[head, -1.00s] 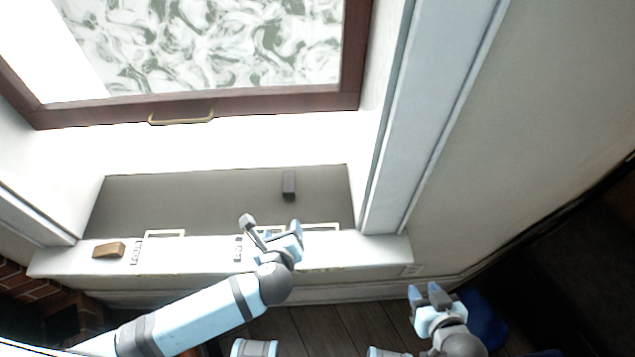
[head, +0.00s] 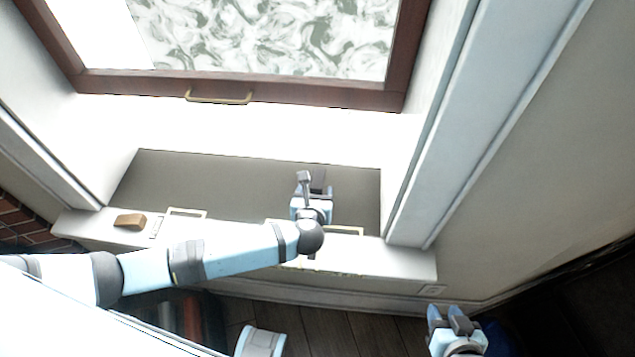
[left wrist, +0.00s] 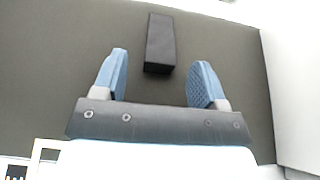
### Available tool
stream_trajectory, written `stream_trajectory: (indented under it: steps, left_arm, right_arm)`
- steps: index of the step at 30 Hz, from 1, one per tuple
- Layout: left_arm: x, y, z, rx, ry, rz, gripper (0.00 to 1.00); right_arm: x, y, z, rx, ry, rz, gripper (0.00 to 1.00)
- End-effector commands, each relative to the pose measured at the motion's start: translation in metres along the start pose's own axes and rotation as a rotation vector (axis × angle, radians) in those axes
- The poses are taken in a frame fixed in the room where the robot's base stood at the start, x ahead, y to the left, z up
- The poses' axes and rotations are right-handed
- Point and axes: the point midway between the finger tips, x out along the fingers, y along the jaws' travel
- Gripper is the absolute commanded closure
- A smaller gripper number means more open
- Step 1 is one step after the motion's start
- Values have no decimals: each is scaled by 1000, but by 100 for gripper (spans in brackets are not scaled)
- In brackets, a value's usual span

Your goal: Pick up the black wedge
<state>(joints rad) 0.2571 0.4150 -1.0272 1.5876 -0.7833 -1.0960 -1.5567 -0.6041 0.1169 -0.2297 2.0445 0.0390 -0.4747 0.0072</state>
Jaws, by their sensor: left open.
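The black wedge (left wrist: 160,42) is a small dark block lying on the dark grey sill panel, seen in the left wrist view just beyond and between the fingertips of my left gripper (left wrist: 158,62). No finger touches it there. In the head view, my left gripper (head: 316,186) is over the panel with its fingers apart, and the wedge is largely hidden by it. My left gripper is open and empty. My right gripper (head: 446,314) is low at the right, away from the wedge; its finger opening is unclear.
The grey panel (head: 230,175) is set in a white window sill. A brown wedge-like block (head: 130,221) and a pale frame (head: 187,212) lie on the sill's front left. A wooden window frame with a brass handle (head: 218,98) is behind. A white jamb (head: 430,160) bounds the right.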

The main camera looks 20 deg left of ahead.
Motion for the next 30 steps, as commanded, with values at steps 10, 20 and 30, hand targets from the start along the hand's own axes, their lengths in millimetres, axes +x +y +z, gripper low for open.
stream_trajectory:
  steps: [10,20,30]
  left_arm:
    - [33,-1,-1,-1,1,-2,34]
    - [32,-1,-1,0,1,-1,75]
    - [32,-1,0,0,1,-1,87]
  right_arm:
    - [3,1,1,-3,1,-2,62]
    - [2,-1,1,-2,1,-6,62]
    - [0,-3,5,5,-7,-6,62]
